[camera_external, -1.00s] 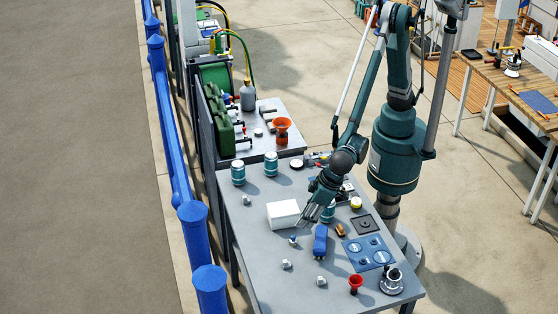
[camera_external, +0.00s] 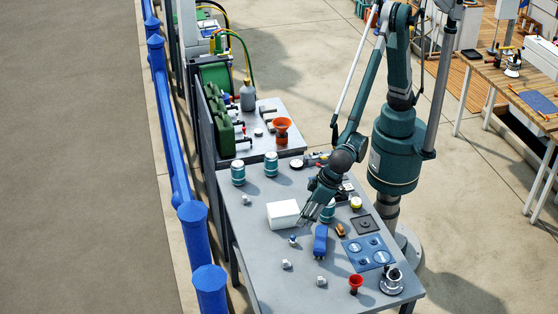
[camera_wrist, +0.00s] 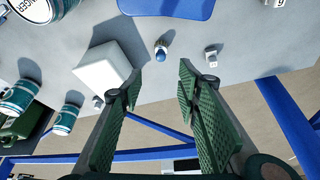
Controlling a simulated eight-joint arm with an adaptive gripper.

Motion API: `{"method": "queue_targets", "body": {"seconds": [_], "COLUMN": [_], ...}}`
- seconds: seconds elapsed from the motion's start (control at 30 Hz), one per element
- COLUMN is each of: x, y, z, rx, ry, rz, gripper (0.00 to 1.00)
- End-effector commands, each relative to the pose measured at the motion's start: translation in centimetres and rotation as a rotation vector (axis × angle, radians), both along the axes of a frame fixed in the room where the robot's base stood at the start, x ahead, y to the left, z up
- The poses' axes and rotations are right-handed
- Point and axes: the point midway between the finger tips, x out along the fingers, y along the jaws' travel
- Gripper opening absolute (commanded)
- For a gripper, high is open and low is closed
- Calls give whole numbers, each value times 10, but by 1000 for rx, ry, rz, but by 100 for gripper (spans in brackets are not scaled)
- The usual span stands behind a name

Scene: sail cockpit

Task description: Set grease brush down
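My gripper (camera_external: 303,222) is over the grey workbench (camera_external: 255,265), beside the white box. In the wrist view my gripper (camera_wrist: 160,82) has its two green ribbed fingers apart, with nothing between them. No brush is held in it. A small brown item with a dark end (camera_external: 340,230) lies on the bench right of my gripper; it may be the grease brush, but it is too small to tell. A small metal piece with a blue part (camera_external: 293,240) stands on the bench just below the gripper; it also shows beyond the fingertips in the wrist view (camera_wrist: 161,50).
A white box (camera_external: 283,214) and a blue block (camera_external: 320,243) are close to my gripper. Teal cans (camera_external: 238,173) stand at the bench's far left. A red funnel (camera_external: 356,283) and a blue panel (camera_external: 369,252) are at the right. The bench's front left is mostly clear.

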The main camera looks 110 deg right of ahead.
Motion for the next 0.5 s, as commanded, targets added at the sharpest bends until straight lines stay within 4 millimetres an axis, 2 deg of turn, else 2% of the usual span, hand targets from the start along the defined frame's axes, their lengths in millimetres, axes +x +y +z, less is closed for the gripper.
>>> {"method": "queue_targets", "body": {"seconds": [0.17, 0.27, 0.5], "x": [2, 3, 2], "y": [-21, -40, -98], "z": [15, 28, 65], "rx": [4, 8, 20], "ry": [3, 4, 8], "rz": [11, 24, 63], "gripper": [33, 33, 33]}}
